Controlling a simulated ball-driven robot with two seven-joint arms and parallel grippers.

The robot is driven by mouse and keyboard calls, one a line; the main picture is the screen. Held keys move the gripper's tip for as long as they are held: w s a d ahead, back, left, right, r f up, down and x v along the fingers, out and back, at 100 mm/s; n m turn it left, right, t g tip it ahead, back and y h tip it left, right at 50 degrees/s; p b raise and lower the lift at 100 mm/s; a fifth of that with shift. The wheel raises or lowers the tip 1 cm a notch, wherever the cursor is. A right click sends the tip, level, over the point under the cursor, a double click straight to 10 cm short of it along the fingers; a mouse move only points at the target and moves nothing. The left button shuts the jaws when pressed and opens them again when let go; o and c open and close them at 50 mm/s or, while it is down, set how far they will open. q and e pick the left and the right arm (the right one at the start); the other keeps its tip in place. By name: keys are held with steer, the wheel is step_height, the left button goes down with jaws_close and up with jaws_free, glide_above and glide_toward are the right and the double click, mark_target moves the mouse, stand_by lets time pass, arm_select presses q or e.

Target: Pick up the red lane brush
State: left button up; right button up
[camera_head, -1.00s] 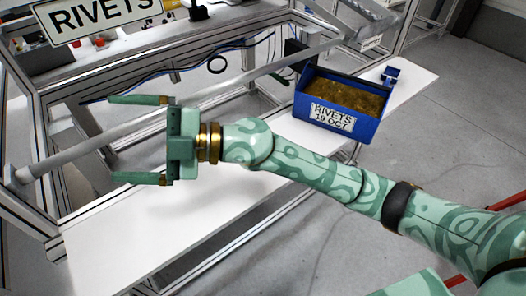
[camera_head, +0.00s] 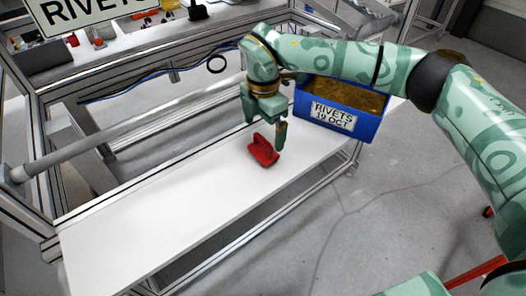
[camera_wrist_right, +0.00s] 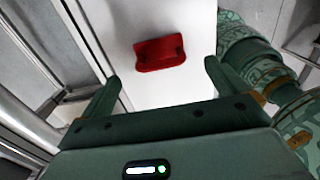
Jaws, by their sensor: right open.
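The red lane brush (camera_head: 263,150) lies on the white bench top (camera_head: 150,222), beside the blue rivet bin. My right gripper (camera_head: 266,136) is just above and behind it, pointing down, with its fingers apart and nothing between them. In the right wrist view the brush (camera_wrist_right: 160,54) lies on the white surface beyond the two open fingertips (camera_wrist_right: 161,72). I cannot tell from these views whether a finger touches it. My left gripper is not in view.
The blue bin (camera_head: 338,108) labelled RIVETS stands on the bench right of the brush, partly behind my right arm. A metal rail (camera_head: 140,125) runs along the bench's back. The bench top left of the brush is clear.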

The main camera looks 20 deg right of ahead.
mark_target(263, 138)
step_height(263, 138, down, 7)
steer(key=shift+f+b, duration=0.2)
steer(key=shift+b, duration=0.3)
steer(key=shift+r, duration=0.1)
steer(key=c, duration=1.2)
steer(key=shift+r, duration=0.1)
